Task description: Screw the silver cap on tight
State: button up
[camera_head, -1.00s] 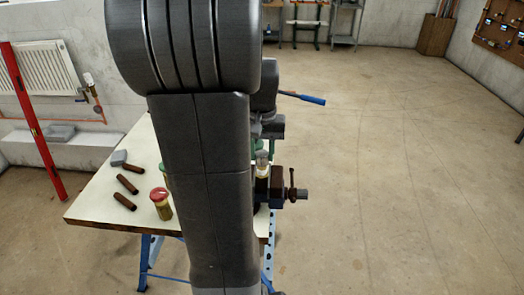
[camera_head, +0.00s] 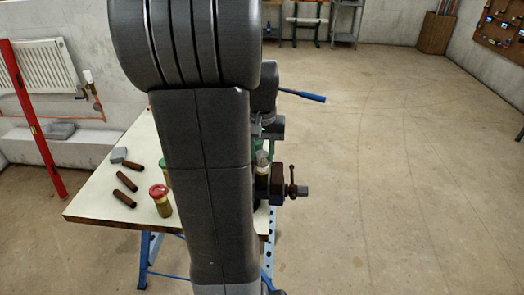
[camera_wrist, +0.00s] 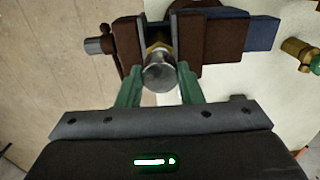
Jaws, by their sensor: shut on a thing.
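The silver cap (camera_wrist: 160,76) sits at the end of a brass fitting (camera_wrist: 157,46) clamped in the vise (camera_wrist: 225,32). My gripper (camera_wrist: 160,82) has its green fingers shut on the cap, one on each side. In the head view the cap (camera_head: 262,157) stands upright over the vise, and my arm hides much of the gripper. The thread under the cap is mostly hidden, so I cannot tell how tightly it sits.
A blue handle (camera_head: 303,96) sticks out behind my arm. Open floor lies right.

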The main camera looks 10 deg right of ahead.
jog(key=shift+f, duration=0.45)
jog(key=o, duration=1.1)
jog(key=shift+c, duration=0.2)
notch_tip(320, 180, up, 14)
